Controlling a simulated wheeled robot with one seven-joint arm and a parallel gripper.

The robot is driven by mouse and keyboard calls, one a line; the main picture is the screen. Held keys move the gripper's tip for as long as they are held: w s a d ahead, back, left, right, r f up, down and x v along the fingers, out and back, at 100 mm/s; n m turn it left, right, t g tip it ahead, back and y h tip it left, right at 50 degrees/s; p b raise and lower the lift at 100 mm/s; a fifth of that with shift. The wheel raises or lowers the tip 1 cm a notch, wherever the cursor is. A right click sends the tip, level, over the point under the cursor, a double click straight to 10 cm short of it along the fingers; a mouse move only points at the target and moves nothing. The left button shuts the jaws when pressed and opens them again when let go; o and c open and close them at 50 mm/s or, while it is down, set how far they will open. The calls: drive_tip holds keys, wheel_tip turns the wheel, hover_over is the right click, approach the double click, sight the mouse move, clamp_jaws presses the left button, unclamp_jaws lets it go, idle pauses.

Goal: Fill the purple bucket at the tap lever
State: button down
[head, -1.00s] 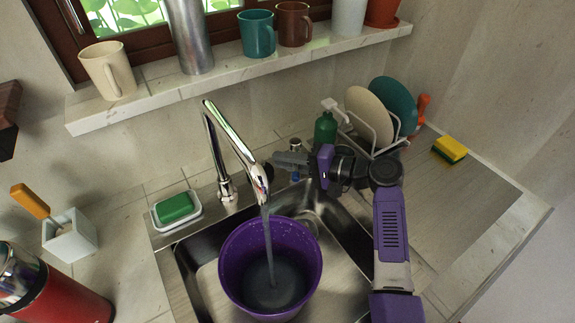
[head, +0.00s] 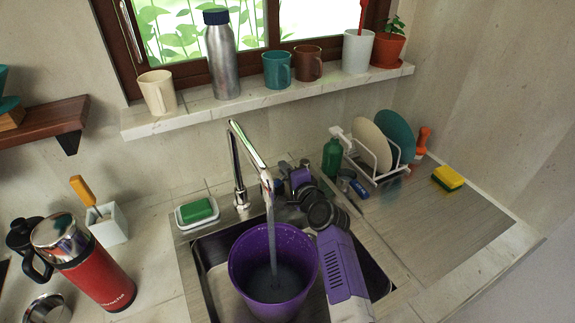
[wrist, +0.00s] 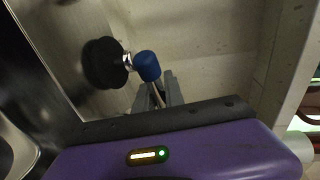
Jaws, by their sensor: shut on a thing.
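The purple bucket (head: 243,278) stands upright in the sink under the chrome spout (head: 250,150). A stream of water (head: 272,235) runs from the spout into it, and greyish water covers its bottom. A black round part sits beside that end.
A green soap (head: 196,210) lies in a white dish left of the tap. A green bottle (head: 332,158) and a dish rack (head: 372,160) with plates stand to the right. A red flask (head: 85,265) is at left. The drainboard (head: 450,220) is mostly clear.

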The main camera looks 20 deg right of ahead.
drive_tip(key=shift+w+m+h+p, duration=0.35)
drive_tip(key=shift+m+h+p, duration=0.25)
drive_tip(key=shift+h+p, duration=0.3)
drive_tip(key=c, duration=1.4)
unclamp_jaws()
drive_tip(key=shift+c, duration=0.2)
drive_tip(key=shift+s+r+p, duration=0.15)
drive_tip(key=shift+s+p, duration=0.2)
drive_tip(key=shift+p, duration=0.1)
drive_tip(key=p+v, duration=0.2)
drive_tip(key=v, duration=0.5)
